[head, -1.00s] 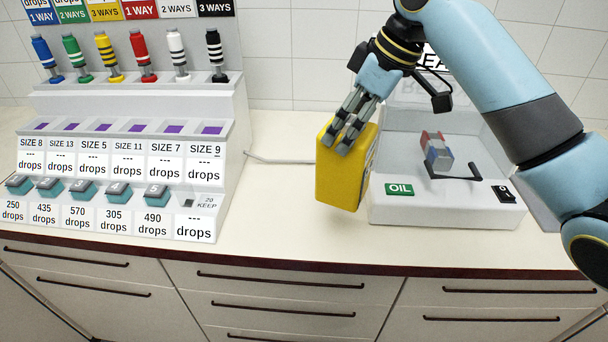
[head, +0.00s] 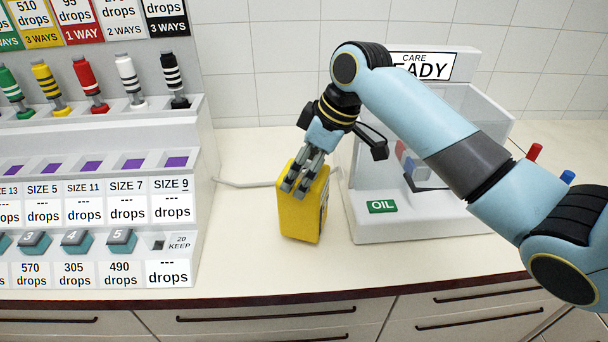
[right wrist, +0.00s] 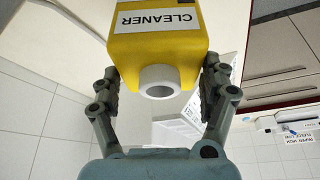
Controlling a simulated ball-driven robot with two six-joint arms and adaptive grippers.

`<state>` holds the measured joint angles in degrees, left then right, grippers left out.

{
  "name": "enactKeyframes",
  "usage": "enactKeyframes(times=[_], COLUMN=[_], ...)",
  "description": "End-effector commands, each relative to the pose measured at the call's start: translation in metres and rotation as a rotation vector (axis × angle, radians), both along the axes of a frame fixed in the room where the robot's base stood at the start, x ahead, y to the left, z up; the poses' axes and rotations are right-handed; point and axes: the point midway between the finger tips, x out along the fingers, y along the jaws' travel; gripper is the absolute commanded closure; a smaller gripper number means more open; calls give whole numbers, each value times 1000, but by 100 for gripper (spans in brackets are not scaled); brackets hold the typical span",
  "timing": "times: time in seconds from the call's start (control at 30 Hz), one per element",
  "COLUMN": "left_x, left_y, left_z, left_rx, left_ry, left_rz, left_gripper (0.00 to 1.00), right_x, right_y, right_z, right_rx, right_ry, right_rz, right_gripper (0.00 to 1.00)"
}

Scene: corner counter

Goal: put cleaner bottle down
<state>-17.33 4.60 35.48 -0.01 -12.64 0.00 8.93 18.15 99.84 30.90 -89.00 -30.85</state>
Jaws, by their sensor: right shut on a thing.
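The yellow cleaner bottle (head: 297,219) is at the counter, left of the white machine with the OIL sign. It is close to upright, its lower end at or just above the worktop; I cannot tell if it touches. My right gripper (head: 303,178) comes from above and is shut on its upper part. In the right wrist view the bottle (right wrist: 159,50) shows its CLEANER label and white round neck (right wrist: 159,82), with a finger of the right gripper (right wrist: 160,88) on each side. My left gripper is not in view.
The white counter (head: 240,255) is clear in front of the bottle. A white dispenser rack (head: 205,215) with size labels stands on the left. The white machine (head: 430,222) with a green OIL sign (head: 382,206) stands close on the right.

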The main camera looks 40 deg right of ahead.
Motion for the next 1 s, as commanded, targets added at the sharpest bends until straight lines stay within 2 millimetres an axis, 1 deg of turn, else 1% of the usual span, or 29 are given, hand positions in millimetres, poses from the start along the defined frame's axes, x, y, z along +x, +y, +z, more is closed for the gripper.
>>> enactKeyframes(times=[0.03, 0.13, 0.37, 0.4, 0.53, 0.83, 0.93, 1.0], left_x=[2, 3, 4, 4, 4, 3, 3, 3], left_y=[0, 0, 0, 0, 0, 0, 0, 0], left_z=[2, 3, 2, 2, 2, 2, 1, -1], left_rx=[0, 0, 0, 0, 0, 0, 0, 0], left_ry=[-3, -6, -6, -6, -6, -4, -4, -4], left_rz=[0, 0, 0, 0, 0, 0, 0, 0], left_gripper=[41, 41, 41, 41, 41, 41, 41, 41], right_x=[0, 0, 1, 0, 0, 0, -3, -6], right_y=[0, 1, 0, 0, 0, -1, -3, -6], right_z=[-6, -15, -17, -18, -18, -17, -8, 2], right_rx=[1, 1, 0, 0, 0, -1, -3, -3], right_ry=[0, -2, -5, 0, 0, -1, -3, -4], right_rz=[0, 0, 1, 1, 0, 1, 0, 1], right_gripper=[79, 79, 79, 17, 0, 0, 0, 0])
